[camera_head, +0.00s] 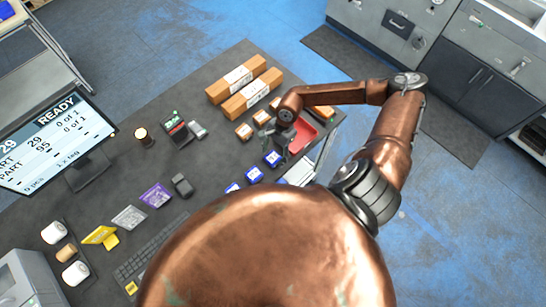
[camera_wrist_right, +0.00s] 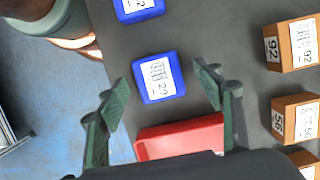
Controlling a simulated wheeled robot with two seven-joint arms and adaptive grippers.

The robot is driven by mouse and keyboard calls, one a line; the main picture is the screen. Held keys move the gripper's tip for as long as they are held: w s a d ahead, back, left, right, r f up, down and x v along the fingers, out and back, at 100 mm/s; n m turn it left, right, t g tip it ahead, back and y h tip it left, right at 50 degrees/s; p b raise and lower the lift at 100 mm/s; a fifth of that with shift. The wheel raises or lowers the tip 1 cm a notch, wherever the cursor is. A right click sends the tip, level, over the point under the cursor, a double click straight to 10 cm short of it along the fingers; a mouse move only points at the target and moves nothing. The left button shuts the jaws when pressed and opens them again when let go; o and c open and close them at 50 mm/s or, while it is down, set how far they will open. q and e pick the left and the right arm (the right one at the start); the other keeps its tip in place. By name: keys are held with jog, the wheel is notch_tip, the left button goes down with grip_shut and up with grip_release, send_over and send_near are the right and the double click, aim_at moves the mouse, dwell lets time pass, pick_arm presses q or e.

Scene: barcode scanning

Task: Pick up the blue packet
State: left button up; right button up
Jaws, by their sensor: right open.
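A blue packet (camera_wrist_right: 158,78) with a white label reading 29 lies on the dark table. In the right wrist view it sits ahead of and between the open fingers of my right gripper (camera_wrist_right: 163,90), with no finger visibly touching it. A second blue packet (camera_wrist_right: 139,9) is cut off at the top edge. In the head view my right gripper (camera_head: 282,138) hangs over the table beside the nearest blue packet (camera_head: 272,158); two more blue packets (camera_head: 253,175) lie in a row toward my body. My left gripper is not in view.
A red tray (camera_head: 306,134) is close to my right gripper; it also shows below the packet (camera_wrist_right: 180,137). Small brown boxes (camera_wrist_right: 290,45) stand to the right. Long brown boxes (camera_head: 237,80) lie farther back. A monitor (camera_head: 55,140) stands at the left.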

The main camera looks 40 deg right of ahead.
jog(key=shift+f, duration=0.25)
jog(key=c, duration=0.7)
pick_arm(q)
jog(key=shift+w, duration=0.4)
pick_arm(e)
jog(key=c, duration=0.7)
